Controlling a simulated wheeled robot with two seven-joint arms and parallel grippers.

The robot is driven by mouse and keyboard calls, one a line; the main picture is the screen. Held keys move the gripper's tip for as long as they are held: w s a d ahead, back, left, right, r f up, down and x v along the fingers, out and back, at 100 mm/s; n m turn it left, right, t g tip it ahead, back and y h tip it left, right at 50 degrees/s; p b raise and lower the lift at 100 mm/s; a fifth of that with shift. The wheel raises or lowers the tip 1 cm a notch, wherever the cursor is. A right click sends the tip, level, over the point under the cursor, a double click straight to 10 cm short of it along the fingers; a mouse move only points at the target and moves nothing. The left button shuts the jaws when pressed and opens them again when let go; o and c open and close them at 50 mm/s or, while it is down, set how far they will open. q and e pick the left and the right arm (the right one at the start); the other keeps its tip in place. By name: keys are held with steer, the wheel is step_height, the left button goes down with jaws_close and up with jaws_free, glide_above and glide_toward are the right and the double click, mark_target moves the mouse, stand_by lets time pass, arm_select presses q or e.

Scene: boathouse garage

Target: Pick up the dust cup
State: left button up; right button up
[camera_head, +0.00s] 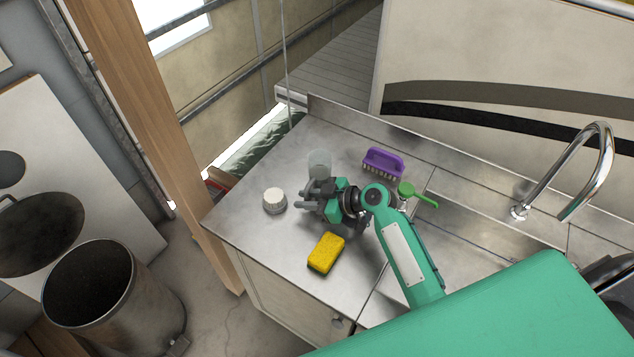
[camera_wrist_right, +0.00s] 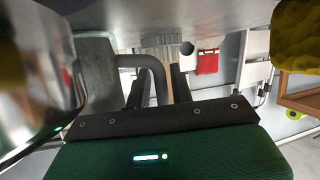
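The dust cup (camera_head: 319,162) looks like a clear grey cup standing on the steel counter, just beyond my right gripper (camera_head: 312,196). In the right wrist view the cup (camera_wrist_right: 95,75) fills the left side, and its grey handle (camera_wrist_right: 140,62) curves in between the two dark fingers of my right gripper (camera_wrist_right: 158,85). The fingers stand apart, with a gap visible beside the handle; no firm hold shows. The gripper is low over the counter and hides part of the cup in the head view. My left gripper is not in view.
A white-topped ribbed piece (camera_head: 274,200) stands left of the gripper. A yellow sponge (camera_head: 326,254) lies nearer, a purple brush (camera_head: 383,162) farther back. A green-handled tool (camera_head: 418,194) lies near the sink with its tap (camera_head: 590,170). A metal bin (camera_head: 110,295) stands on the floor.

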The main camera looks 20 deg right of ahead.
jaws_close()
steer(key=shift+r, duration=0.1)
